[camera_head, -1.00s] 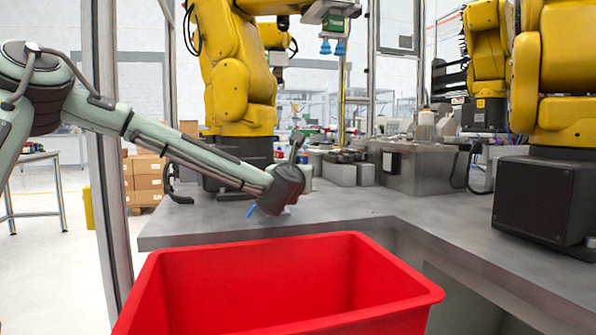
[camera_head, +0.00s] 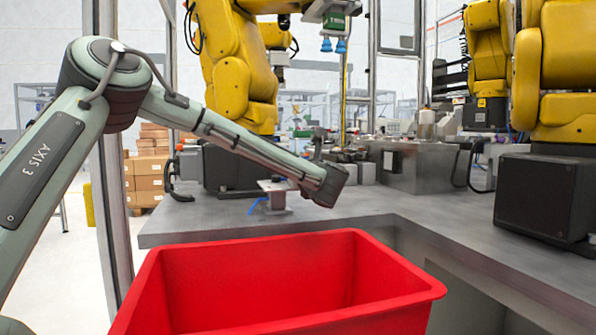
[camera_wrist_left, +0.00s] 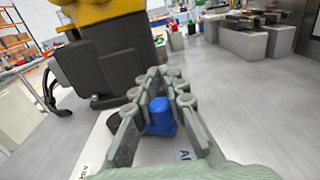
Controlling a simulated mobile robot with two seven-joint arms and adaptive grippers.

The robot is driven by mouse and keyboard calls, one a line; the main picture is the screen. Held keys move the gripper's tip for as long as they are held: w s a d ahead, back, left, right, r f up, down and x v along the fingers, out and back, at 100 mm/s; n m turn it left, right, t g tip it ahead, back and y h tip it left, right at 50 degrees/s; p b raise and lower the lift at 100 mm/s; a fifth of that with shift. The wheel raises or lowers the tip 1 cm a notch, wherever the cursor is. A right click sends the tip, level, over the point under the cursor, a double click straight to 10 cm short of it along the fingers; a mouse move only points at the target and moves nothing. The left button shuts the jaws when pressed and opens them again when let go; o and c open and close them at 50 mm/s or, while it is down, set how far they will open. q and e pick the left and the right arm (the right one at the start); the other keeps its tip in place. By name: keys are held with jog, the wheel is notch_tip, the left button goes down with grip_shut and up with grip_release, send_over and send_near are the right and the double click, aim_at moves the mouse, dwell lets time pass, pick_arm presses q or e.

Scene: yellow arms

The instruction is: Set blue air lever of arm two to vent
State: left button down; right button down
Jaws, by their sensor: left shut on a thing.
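A blue air lever (camera_head: 257,206) shows at the left side of a small pale plate (camera_head: 275,186) on a block on the grey table. In the left wrist view a blue part (camera_wrist_left: 160,117) stands between the two finger linkages, above a white labelled surface (camera_wrist_left: 148,152). My left gripper (camera_wrist_left: 163,74) is shut on the blue air lever; its fingers come close together just beyond the blue part. In the head view the hand (camera_head: 325,185) is right of the plate, and its fingers are hidden. Which arm the lever serves cannot be read. My right gripper is not in view.
A red bin (camera_head: 290,270) stands in front of the table. A yellow robot arm on a black base (camera_head: 235,165) rises behind the lever; another (camera_head: 545,195) is at the right. Metal boxes (camera_head: 420,168) stand at the back. The table's middle is clear.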

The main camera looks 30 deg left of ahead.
pick_arm(q)
jog(key=shift+a+n+g+y, duration=0.3)
jog(key=shift+n+g+y, duration=0.3)
jog(key=shift+g, duration=0.1)
jog(key=c, duration=1.6)
grip_release()
jog(key=shift+d, duration=0.1)
jog(key=v, duration=1.2)
jog(key=shift+o, duration=0.5)
